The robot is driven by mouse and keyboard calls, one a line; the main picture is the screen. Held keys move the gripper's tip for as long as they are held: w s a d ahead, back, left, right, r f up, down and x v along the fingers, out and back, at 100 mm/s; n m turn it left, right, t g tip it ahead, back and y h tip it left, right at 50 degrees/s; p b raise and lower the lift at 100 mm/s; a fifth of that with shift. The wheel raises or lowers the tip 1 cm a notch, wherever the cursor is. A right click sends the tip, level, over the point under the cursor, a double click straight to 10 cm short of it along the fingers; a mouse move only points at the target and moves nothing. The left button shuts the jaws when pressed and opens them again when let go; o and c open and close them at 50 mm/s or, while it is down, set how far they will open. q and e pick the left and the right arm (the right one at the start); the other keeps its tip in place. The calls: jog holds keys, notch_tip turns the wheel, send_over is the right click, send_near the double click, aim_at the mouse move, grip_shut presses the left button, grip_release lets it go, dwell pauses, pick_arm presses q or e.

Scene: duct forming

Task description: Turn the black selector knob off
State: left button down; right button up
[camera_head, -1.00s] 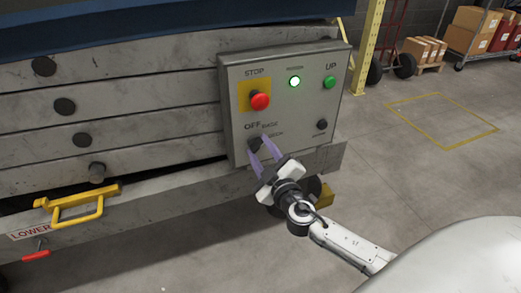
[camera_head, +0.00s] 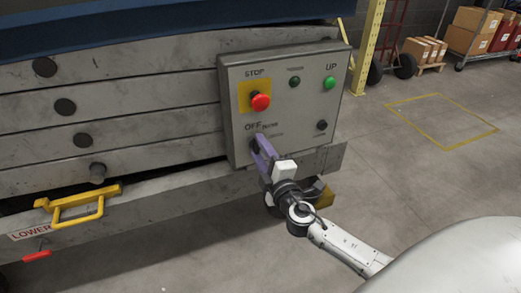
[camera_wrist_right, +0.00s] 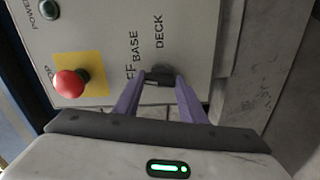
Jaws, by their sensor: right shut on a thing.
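The black selector knob (camera_wrist_right: 159,74) sits low on the left of the grey control panel (camera_head: 290,110), by the OFF, BASE and DECK labels. My right gripper (camera_head: 257,145) reaches it from below right. Its purple fingers are shut on the knob, one on each side, as the right wrist view (camera_wrist_right: 160,82) shows. In the head view the fingers and wrist cover most of the knob. The small power lamp (camera_head: 294,81) at the panel top is dark. My left gripper is not in view.
A red STOP button (camera_head: 260,101) on a yellow plate is just above the knob. A green UP button (camera_head: 330,82) and a small black control (camera_head: 322,125) are on the right. A yellow handle (camera_head: 78,205) juts out at lower left.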

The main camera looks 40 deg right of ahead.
jog(key=shift+n, duration=1)
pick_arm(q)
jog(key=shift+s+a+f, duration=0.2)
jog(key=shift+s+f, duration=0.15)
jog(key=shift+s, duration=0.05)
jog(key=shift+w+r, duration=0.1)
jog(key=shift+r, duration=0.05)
pick_arm(e)
jog(key=shift+n, duration=0.3)
jog(key=o, duration=1.1)
jog(key=shift+c, duration=0.2)
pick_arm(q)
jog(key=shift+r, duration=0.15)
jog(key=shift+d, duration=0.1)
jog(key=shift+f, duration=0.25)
pick_arm(e)
jog(key=v, duration=1)
jog(key=shift+s, duration=0.2)
